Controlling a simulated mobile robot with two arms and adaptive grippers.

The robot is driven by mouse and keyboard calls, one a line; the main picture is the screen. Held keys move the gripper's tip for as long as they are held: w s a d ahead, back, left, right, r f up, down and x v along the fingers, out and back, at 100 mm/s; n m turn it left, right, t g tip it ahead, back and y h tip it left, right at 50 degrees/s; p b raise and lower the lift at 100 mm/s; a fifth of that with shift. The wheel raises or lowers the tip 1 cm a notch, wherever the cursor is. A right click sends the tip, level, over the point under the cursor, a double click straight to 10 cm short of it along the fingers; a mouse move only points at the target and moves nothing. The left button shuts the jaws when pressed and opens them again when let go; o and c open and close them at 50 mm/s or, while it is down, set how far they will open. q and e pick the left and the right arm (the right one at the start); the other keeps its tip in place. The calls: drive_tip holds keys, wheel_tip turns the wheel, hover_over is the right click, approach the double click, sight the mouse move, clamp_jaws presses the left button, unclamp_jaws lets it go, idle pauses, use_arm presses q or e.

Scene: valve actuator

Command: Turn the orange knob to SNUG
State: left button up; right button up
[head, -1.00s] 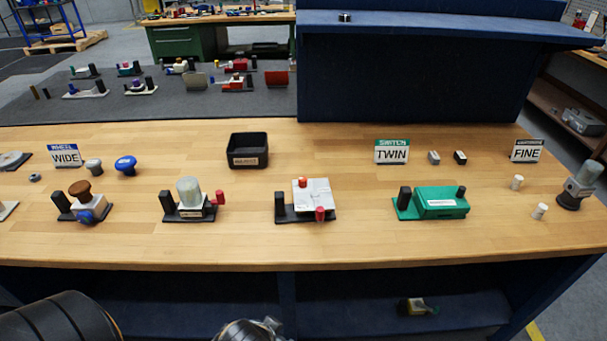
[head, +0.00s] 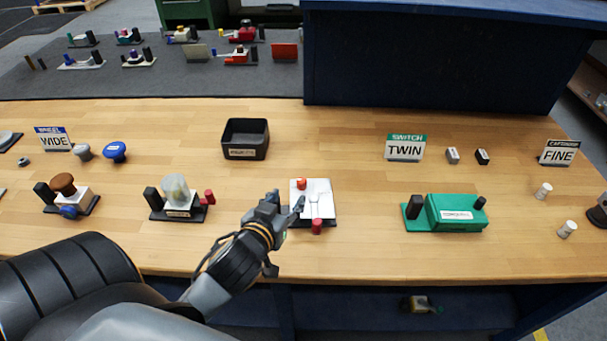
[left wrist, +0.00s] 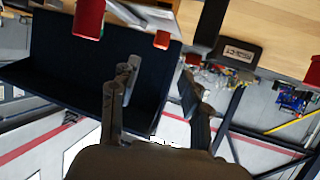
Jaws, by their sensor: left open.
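The white box device (head: 322,193) stands on a black base near the bench's front. A small orange knob (head: 301,184) is on its top at the back left, and a red knob (head: 317,226) is at its front. My left gripper (head: 285,204) is open at the device's left side, its fingers partly in front of the box. In the left wrist view, the open, empty fingers (left wrist: 158,72) point toward an orange knob (left wrist: 162,39), apart from it. A larger red knob (left wrist: 88,18) hangs at upper left there. I cannot read a SNUG mark. My right gripper is out of view.
A green device (head: 455,212) stands to the right. A black bin (head: 245,139) is behind. The bench (head: 350,145) is clear between the bin and the TWIN sign (head: 405,147).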

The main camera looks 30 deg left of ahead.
sight(301, 182)
use_arm(q)
drive_tip(key=p+x, duration=0.1)
drive_tip(key=x, duration=0.4)
drive_tip(key=shift+w+a+f, duration=0.1)
drive_tip(key=shift+w, duration=0.25)
drive_tip(key=x, duration=0.5)
drive_tip(key=shift+f+p, duration=0.1)
drive_tip(key=shift+p, duration=0.25)
drive_tip(key=shift+w+f, duration=0.1)
drive_tip(key=shift+w, duration=0.15)
drive_tip(key=shift+w+a+f, duration=0.1)
drive_tip(key=shift+w+f, duration=0.05)
drive_tip(key=shift+w, duration=0.05)
drive_tip(key=c, duration=0.6)
clamp_jaws()
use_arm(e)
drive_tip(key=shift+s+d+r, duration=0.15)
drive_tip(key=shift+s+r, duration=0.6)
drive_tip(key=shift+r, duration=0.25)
